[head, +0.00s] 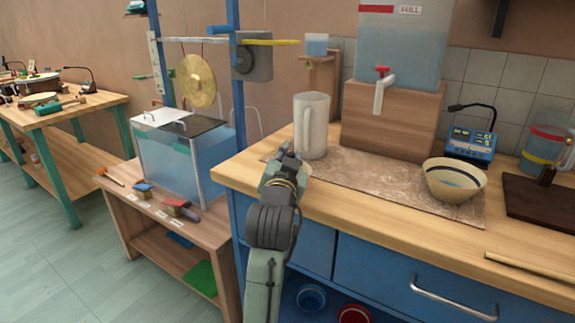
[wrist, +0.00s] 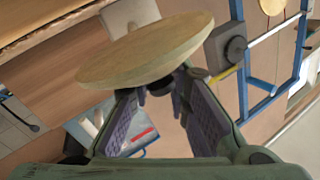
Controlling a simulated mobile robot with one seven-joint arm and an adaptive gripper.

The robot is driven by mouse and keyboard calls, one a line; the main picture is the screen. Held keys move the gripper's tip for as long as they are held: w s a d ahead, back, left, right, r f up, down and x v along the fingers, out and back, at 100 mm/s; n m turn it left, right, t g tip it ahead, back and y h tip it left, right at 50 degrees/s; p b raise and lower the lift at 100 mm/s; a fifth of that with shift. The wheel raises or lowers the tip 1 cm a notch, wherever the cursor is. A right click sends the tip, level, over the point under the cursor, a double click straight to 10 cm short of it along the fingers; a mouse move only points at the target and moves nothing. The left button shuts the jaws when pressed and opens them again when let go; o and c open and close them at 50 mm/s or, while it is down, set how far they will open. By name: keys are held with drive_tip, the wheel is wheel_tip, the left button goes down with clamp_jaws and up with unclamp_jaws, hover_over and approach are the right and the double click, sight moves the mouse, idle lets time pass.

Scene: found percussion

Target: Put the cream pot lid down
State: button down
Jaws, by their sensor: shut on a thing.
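The cream pot lid (wrist: 145,50) is a round, pale disc that fills the upper left of the wrist view, tilted in that picture. My gripper (wrist: 163,85) is shut on a small dark knob on the lid's underside as seen there. The fingers stand on both sides of the knob. In the head view my gripper (head: 290,155) is over the left front part of the wooden counter (head: 400,225), just in front of a white jug. My arm hides most or all of the lid there, and I cannot tell its height above the counter.
The white jug (head: 311,125) stands close behind my gripper on a brown mat (head: 385,185). A cream bowl (head: 455,182) sits on the mat's right side. A water tank on a wooden block (head: 390,118) is behind. The counter's front edge has free room.

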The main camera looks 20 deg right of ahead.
drive_tip(key=shift+w, duration=0.35)
drive_tip(key=f, duration=0.3)
drive_tip(key=shift+w+a, duration=0.1)
drive_tip(key=shift+w, duration=0.2)
drive_tip(key=shift+f, duration=0.25)
drive_tip(key=shift+f, duration=0.15)
drive_tip(key=c, duration=1.5)
unclamp_jaws()
